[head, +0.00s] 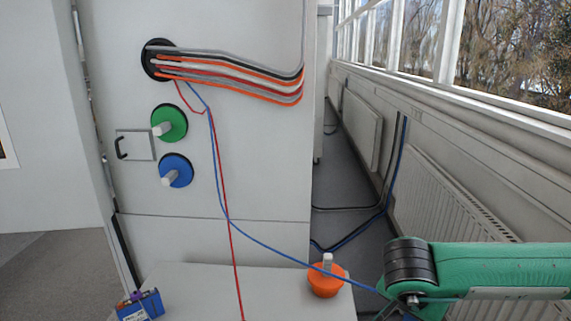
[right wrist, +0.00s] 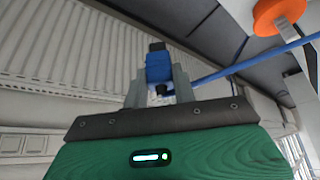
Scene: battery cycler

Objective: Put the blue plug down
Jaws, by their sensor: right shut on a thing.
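The blue plug (right wrist: 158,68) is held between the two grey fingers of my right gripper (right wrist: 160,90) in the right wrist view. The gripper is shut on it, and the plug's dark tip points away from the gripper. In the head view the blue cable (head: 262,243) runs from the cabinet's cable hole down to my right arm. It also shows in the right wrist view (right wrist: 235,68), running to the upper right. The right gripper's fingers and the plug are not visible in the head view. My left gripper is in neither view.
A white cabinet (head: 265,150) carries a green disc (head: 175,124) and a blue disc (head: 180,168), each with a peg. A pale surface (head: 200,290) before it holds an orange knob (head: 322,284) and a blue battery (head: 150,303). A red cable (head: 232,250) crosses it. Radiators line the right wall.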

